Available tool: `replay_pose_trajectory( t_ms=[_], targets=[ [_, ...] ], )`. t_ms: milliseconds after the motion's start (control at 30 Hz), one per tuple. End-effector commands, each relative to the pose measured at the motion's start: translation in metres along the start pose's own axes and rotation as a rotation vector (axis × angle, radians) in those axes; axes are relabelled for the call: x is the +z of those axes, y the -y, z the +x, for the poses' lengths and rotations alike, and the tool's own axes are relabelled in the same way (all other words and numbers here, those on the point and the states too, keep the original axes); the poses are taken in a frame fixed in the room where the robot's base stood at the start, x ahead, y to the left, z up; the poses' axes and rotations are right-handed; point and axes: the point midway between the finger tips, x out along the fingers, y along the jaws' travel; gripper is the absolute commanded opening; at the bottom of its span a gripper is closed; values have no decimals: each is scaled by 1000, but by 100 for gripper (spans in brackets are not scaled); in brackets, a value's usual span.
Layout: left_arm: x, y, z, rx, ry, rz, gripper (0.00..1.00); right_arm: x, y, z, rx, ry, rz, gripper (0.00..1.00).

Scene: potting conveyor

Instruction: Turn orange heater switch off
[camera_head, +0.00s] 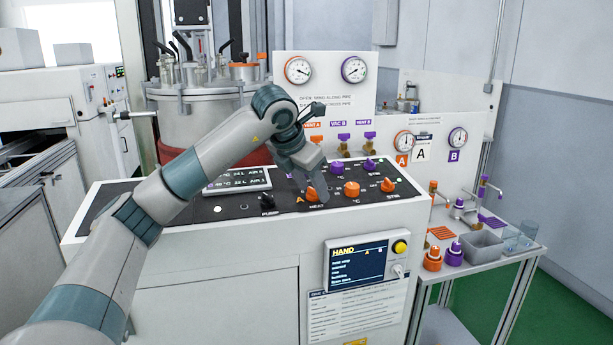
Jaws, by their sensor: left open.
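The orange heater switch (313,195) is a small orange knob on the dark top panel, above the label that reads HEAT. My left gripper (320,192) points down at it, with its fingertips at or just beside the knob. The gripper is open, and its fingers partly cover the knob. I cannot tell whether the fingers touch it or which way the knob is set. My right gripper is not in view.
Other orange knobs (352,188) (388,185) and purple knobs (336,167) (369,164) stand close by on the panel. A black pump knob (267,202) and a small display (237,180) are to the left. A vessel (195,120) stands behind.

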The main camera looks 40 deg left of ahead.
Motion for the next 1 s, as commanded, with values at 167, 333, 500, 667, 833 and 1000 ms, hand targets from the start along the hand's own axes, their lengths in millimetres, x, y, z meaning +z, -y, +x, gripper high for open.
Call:
replay_pose_trajectory(
  t_ms=[167,333,500,667,833,1000],
  targets=[
    [0,0,-8,0,2,0,46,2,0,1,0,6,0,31],
    [0,0,-28,1,3,2,46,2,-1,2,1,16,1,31],
    [1,0,-59,1,5,0,46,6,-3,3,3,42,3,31],
    [0,0,-92,2,5,1,46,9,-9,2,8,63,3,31],
    [1,0,-127,1,6,-1,46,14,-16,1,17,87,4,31],
    [1,-1,-156,2,3,0,46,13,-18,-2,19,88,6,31]
  ],
)
